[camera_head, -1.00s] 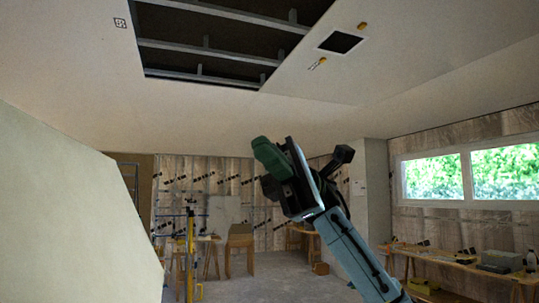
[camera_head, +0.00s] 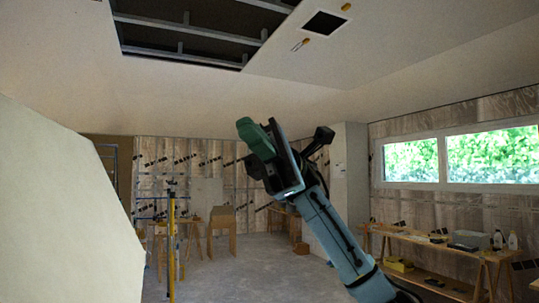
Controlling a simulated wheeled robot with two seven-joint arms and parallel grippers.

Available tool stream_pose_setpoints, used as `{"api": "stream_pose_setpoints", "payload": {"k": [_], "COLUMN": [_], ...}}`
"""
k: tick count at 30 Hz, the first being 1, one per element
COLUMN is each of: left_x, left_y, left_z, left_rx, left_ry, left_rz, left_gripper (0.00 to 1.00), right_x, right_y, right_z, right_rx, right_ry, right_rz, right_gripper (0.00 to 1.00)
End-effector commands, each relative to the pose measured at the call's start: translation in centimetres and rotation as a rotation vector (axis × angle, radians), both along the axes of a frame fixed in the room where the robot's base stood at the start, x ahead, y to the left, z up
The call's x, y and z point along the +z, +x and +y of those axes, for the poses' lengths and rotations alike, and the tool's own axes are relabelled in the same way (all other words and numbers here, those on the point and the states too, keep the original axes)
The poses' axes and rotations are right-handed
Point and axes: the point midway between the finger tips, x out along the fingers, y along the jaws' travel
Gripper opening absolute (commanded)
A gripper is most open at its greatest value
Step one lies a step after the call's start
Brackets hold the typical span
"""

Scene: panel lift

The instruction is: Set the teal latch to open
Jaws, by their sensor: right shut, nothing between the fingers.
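I cannot make out a teal latch in the head view. My right gripper (camera_head: 257,138) is raised in the middle of the view at the end of my blue-grey arm, with its green fingers together and pointing up and left. Nothing shows between the fingers. It appears in front of the far wall and below the ceiling opening in the picture, and I see it touching nothing. My left gripper is out of view.
A large pale panel (camera_head: 62,215) fills the left side. The ceiling has an opening with metal bars (camera_head: 188,30) and a small dark hatch (camera_head: 324,23) with yellow pieces beside it. A yellow pole (camera_head: 172,240) stands at left. A cluttered workbench (camera_head: 440,248) stands at right.

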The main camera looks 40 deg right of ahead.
Motion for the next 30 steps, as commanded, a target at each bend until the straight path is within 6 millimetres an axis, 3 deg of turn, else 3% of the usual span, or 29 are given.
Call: {"api": "stream_pose_setpoints", "payload": {"k": [9,15,21,30], "left_x": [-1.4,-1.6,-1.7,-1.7], "left_y": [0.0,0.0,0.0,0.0], "left_z": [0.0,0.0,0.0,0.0], "left_rx": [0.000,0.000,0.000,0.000], "left_ry": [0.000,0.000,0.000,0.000], "left_rz": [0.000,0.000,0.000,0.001], "left_gripper": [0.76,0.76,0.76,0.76], "right_x": [-2.2,-3.0,-3.5,-3.7], "right_y": [2.7,3.9,4.4,4.6], "right_z": [-6.1,-8.8,-10.0,-10.1], "right_rx": [-0.001,-0.002,-0.001,0.001], "right_ry": [0.005,0.003,0.001,0.002], "right_rz": [0.001,0.001,0.002,0.006], "right_gripper": [0.00,0.00,0.00,0.00]}}
